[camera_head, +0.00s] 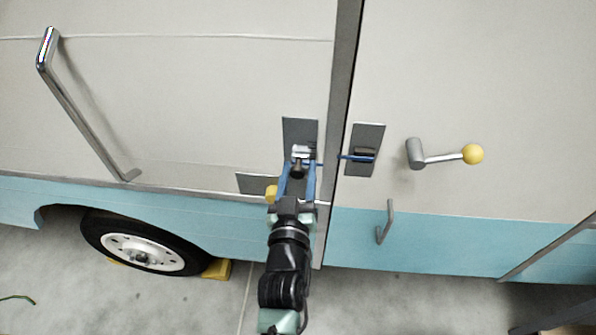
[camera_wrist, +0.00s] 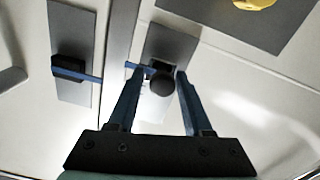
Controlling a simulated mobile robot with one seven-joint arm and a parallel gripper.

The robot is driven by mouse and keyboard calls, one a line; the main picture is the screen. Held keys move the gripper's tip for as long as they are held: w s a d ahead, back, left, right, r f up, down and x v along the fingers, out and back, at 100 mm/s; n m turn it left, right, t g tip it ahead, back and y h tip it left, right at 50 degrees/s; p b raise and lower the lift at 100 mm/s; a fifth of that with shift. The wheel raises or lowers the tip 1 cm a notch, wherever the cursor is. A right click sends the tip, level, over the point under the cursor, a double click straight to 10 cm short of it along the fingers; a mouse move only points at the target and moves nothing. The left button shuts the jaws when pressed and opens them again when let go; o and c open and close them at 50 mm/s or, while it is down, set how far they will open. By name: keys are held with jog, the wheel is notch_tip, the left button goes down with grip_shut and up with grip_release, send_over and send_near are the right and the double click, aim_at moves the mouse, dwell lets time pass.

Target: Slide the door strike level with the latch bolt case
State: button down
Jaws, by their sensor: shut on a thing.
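The latch bolt case (camera_head: 364,154) is a dark block with a blue strip, on a grey plate on the right panel, right of the dark vertical seam. The door strike (camera_head: 302,152) is a small silvery piece on a grey plate left of the seam, with its own blue strip. In the head view the strike's strip sits a little lower than the line of the case's strip. In the wrist view the case (camera_wrist: 68,68) is at left. My gripper (camera_head: 297,165) has its blue fingers on either side of the strike's dark round knob (camera_wrist: 161,83), shut on it.
A second grey plate (camera_head: 252,183) with a yellow knob (camera_head: 271,193) is close below left of my gripper. A lever handle with a yellow ball (camera_head: 473,154) sticks out at right. A long grab handle (camera_head: 85,110) is at upper left.

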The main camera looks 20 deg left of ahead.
aim_at(299, 147)
jog(key=shift+a+r+p, duration=0.15)
jog(key=shift+r+p, duration=0.6)
jog(key=shift+r, duration=0.1)
jog(key=shift+a+r+p, duration=0.1)
jog(key=shift+r+p, duration=0.6)
jog(key=shift+r, duration=0.15)
jog(key=shift+s, duration=0.1)
jog(key=c, duration=0.5)
grip_release()
jog(key=shift+c, duration=0.2)
jog(key=shift+d+f, duration=0.1)
jog(key=b+v, duration=0.1)
jog(key=v, duration=1.2)
